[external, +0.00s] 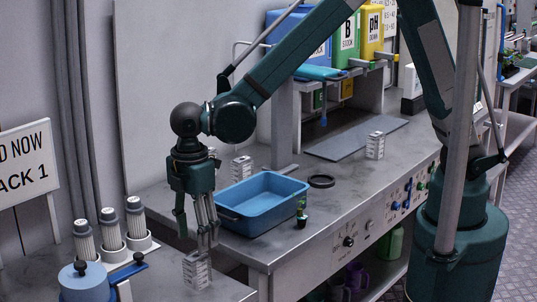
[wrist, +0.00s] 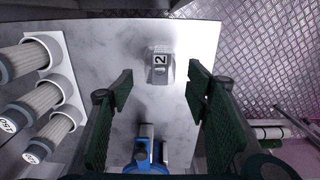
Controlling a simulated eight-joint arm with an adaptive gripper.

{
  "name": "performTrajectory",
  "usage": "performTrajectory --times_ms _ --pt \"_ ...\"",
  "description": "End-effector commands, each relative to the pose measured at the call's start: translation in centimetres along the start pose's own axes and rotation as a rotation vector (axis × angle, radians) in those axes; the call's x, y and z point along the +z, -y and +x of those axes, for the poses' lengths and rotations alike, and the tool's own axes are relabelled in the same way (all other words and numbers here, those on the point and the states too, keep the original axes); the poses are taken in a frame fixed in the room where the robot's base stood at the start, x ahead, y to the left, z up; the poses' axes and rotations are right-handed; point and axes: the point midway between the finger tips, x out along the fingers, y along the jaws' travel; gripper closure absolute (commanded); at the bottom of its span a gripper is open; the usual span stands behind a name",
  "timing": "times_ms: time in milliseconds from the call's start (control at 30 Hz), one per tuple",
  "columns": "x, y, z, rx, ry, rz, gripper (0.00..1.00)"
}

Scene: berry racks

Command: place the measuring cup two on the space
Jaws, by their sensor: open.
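A small whitish block-like cup marked "2", the measuring cup two (wrist: 160,62), stands on the grey marbled worktop, between and just beyond my finger pads in the wrist view. In the external view this cup (external: 196,272) is at the front left, below my gripper (external: 198,230). My gripper points down, open and empty, with its fingertips above or near the cup; contact cannot be told. Which spot is the space is not marked. A flat grey mat (external: 340,143) and a black ring (external: 321,181) lie on the bench to the right.
Similar whitish cups stand behind the tub (external: 242,168) and by the mat (external: 375,146). White filter cylinders (external: 110,230) and a blue-lidded container (external: 85,283) are at left.

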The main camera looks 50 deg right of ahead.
Motion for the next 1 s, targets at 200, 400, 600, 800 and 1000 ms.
performTrajectory --times_ms 200,400,600,800,1000 --pt "0.0 0.0 0.0 0.000 0.000 0.000 0.52" --pt "0.0 0.0 0.0 0.000 0.000 0.000 0.52" --pt "0.7 -0.4 -0.5 0.004 -0.005 0.017 0.52" --pt "3.3 -1.8 -2.4 0.019 -0.024 0.081 0.52" --pt "8.0 -3.9 -5.5 0.047 -0.058 0.192 0.52"
